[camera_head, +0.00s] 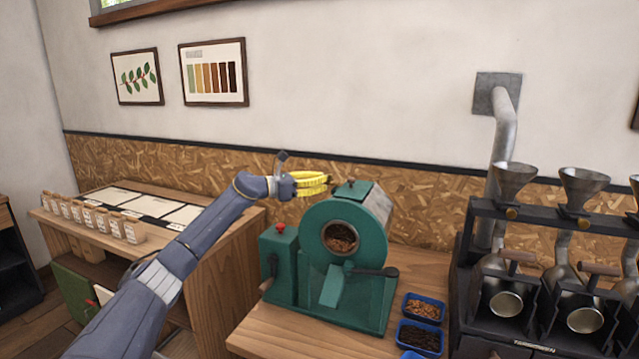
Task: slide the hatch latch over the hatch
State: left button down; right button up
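The green roaster (350,309) stands on a wooden bench in the middle of the camera_head view. On its top is a flat green hatch (357,192), which appears closed. A small dark piece (351,182) stands up from it; I cannot tell whether this is the latch or a knob. My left gripper (329,184) has yellow fingers and points right, just left of the hatch. Its fingertips are close to the hatch's left edge; whether they touch it is unclear. The gap between the fingers is too small to judge. My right gripper is out of view.
The roaster's round front opening (340,238) shows brown beans. A dark-handled lever (376,272) sticks out right below it. Blue trays (419,336) stand to the right. A black rack (470,262) with metal funnels (514,181) stands farther right. A wall pipe (503,125) rises behind.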

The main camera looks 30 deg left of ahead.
pick_arm(q)
jog(key=shift+w+d, duration=0.15)
jog(key=shift+d, duration=0.55)
jog(key=shift+w+d, duration=0.1)
jog(key=shift+d, duration=0.6)
jog(key=v, duration=1.4)
jog(key=shift+a, duration=0.1)
jog(key=shift+f, duration=0.1)
